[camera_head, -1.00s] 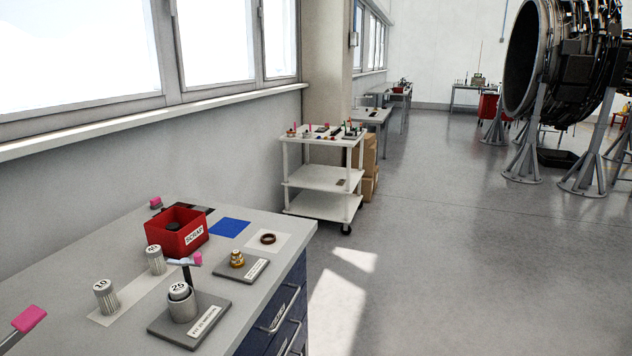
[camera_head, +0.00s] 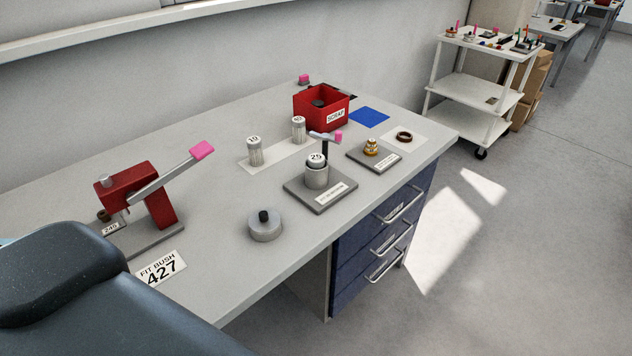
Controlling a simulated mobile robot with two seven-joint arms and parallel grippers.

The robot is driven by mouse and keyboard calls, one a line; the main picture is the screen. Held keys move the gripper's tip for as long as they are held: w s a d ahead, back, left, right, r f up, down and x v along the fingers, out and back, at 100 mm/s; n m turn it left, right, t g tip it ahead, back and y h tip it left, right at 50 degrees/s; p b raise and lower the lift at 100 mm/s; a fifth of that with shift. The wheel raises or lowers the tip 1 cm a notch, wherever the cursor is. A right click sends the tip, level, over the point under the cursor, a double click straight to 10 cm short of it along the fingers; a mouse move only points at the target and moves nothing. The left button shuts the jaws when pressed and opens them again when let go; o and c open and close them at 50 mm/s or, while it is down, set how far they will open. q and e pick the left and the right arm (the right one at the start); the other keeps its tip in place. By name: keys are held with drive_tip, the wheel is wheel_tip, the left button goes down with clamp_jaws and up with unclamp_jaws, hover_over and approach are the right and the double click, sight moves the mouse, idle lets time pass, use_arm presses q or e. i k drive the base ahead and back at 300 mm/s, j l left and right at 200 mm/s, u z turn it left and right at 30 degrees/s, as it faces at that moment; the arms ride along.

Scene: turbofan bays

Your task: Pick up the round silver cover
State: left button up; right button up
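The round silver cover (camera_head: 265,226) lies flat on the grey workbench (camera_head: 222,262), near its front edge. It is a low metal disc with a black knob on top. It stands between the red press and the grey plate with the cylinder marked 25. Nothing touches it. Neither of my grippers shows in the head view.
A red lever press (camera_head: 140,192) with a pink-tipped handle stands left of the cover, behind a "FIT BUSH 427" card (camera_head: 161,268). The cylinder marked 25 (camera_head: 316,173) sits to the right. A dark rounded shape (camera_head: 90,295) blocks the lower left. A red scrap bin (camera_head: 321,106) stands farther back.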

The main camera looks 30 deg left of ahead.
sight(265, 224)
drive_tip(key=k+j+u, duration=0.1)
drive_tip(key=j+u, duration=0.15)
drive_tip(key=u, duration=0.2)
drive_tip(key=j+u, duration=0.4)
drive_tip(key=k+z, duration=0.15)
